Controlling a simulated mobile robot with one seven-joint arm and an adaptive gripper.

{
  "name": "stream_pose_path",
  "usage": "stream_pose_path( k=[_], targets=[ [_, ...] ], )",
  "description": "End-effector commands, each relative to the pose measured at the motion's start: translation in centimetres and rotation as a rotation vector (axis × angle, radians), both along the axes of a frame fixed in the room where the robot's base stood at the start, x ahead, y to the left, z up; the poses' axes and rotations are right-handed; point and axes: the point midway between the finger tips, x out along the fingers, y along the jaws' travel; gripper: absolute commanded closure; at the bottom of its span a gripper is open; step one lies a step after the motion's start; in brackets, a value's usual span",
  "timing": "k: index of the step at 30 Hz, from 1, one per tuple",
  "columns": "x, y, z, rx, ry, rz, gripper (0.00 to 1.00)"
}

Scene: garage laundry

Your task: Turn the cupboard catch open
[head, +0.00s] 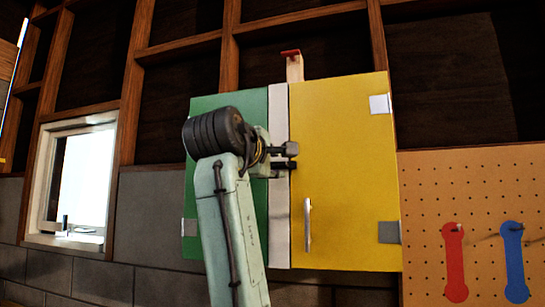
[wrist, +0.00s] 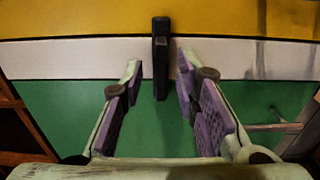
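The cupboard has a green door (head: 230,105) on the left, a yellow door (head: 345,150) on the right and a white strip (head: 279,225) between them. In the wrist view the catch (wrist: 161,45) is a dark bar lying across the white strip, from the yellow door onto the green door. My gripper (wrist: 159,70) is open, with one purple-padded finger on each side of the bar's green-side end. A gap shows between each finger and the bar. In the head view my gripper (head: 290,156) is in front of the strip, and my arm hides much of the green door.
The yellow door has a vertical metal handle (head: 308,225). A wooden block with a red top (head: 291,62) stands above the cupboard. A pegboard (head: 480,185) with red and blue tools is at right, and a white-framed window (head: 75,185) at left.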

Motion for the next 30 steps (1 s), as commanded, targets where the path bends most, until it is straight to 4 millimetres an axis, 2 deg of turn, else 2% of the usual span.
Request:
stream_pose_path(
  k=[3,11,24,30],
  targets=[
    [0.67,-0.2,-0.03,0.0,0.001,0.0,0.72],
    [0.74,-0.22,-0.1,0.0,0.0,0.0,0.72],
    [0.7,-0.2,-0.07,0.0,0.0,0.001,1.0],
    [0.69,-0.19,-0.07,0.0,0.0,0.001,1.0]
  ],
)
